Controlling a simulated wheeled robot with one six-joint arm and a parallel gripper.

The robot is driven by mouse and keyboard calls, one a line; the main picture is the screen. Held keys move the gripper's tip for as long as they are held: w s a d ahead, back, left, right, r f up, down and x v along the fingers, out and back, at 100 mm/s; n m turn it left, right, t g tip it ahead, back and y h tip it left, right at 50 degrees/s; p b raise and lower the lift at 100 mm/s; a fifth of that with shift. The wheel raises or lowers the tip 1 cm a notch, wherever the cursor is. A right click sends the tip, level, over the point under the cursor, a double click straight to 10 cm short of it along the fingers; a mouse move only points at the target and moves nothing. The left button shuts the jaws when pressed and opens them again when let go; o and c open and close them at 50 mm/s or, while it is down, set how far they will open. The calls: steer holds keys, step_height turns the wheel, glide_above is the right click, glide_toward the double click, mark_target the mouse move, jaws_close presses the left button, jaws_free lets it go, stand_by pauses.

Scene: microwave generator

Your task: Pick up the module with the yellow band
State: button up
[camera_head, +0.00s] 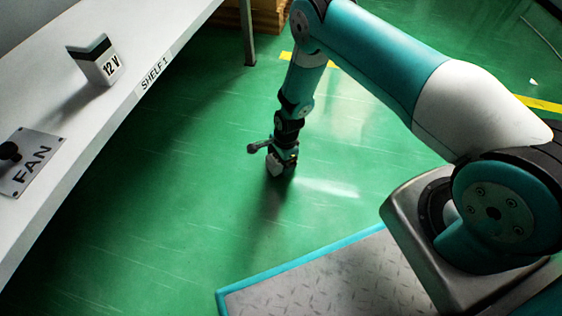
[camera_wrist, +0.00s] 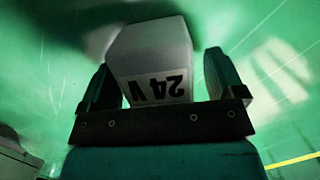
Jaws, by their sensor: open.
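A pale module labelled "24 V" (camera_wrist: 150,50) stands between my gripper's two fingers in the wrist view, with its label upside down there. In the head view a small white part of it (camera_head: 274,166) shows low at the green floor, mostly covered by my gripper (camera_head: 284,160). My gripper is open, one finger on each side of the module, with a visible gap on the right. No yellow band shows on the faces I can see.
A white shelf marked "SHELF 1" (camera_head: 131,83) runs along the left. On it stand a "12 V" module with a dark band (camera_head: 103,66) and a "FAN" plate with a black knob (camera_head: 32,165). The green floor around my gripper is clear.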

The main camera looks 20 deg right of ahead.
steer(key=shift+f, duration=0.25)
steer(key=shift+c, duration=0.4)
steer(key=c, duration=1.1)
steer(key=shift+c, duration=0.2)
